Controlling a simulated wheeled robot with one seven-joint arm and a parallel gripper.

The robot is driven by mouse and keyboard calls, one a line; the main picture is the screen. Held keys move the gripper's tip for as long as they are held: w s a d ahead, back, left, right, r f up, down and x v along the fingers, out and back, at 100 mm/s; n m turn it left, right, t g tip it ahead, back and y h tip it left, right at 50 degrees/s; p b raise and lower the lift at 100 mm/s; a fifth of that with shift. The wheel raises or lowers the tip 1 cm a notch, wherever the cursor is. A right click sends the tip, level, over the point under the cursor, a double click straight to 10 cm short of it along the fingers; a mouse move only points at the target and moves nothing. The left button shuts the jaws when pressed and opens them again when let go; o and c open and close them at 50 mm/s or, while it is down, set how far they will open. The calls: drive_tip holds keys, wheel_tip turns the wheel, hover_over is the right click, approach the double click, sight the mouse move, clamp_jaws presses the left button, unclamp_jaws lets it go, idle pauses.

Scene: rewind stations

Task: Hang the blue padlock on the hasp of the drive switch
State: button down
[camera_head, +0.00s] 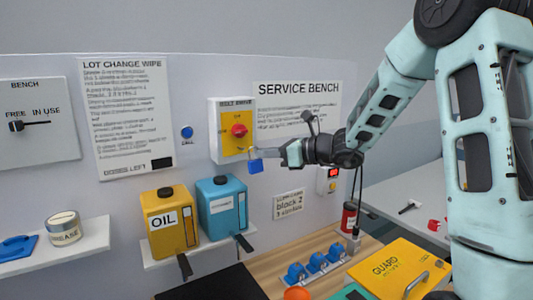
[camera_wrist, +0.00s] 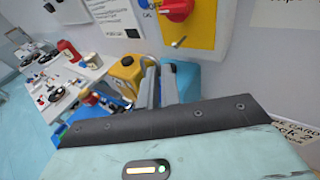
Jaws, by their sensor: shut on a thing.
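The blue padlock (camera_head: 256,167) hangs body-down at the tips of my gripper (camera_head: 268,154), in front of the lower right of the drive switch. My gripper is shut on it. The drive switch (camera_head: 223,148) is a white box on the wall with a yellow face and a red knob (camera_head: 239,130). In the wrist view the red knob (camera_wrist: 178,8) is at the top, with a small metal pin, apparently the hasp (camera_wrist: 178,42), below it. My fingers (camera_wrist: 160,82) point toward the wall below.
A yellow oil can (camera_head: 169,222) and a blue can (camera_head: 222,207) stand on a shelf below the switch. Blue padlocks on a rack (camera_head: 316,268) and a yellow guard box (camera_head: 388,266) are on the bench. A blue button (camera_head: 187,132) is left of the switch.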

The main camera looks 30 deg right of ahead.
sight(243, 149)
drive_tip(key=shift+w+f+p, duration=0.15)
drive_tip(key=shift+w+p, duration=0.6)
drive_tip(key=shift+w, duration=2.25)
drive_tip(key=shift+w+d+f+b, duration=0.15)
drive_tip(key=shift+w+f+b, duration=0.1)
drive_tip(key=shift+b, duration=0.2)
drive_tip(key=shift+f+b, duration=0.1)
drive_tip(key=shift+b, duration=0.25)
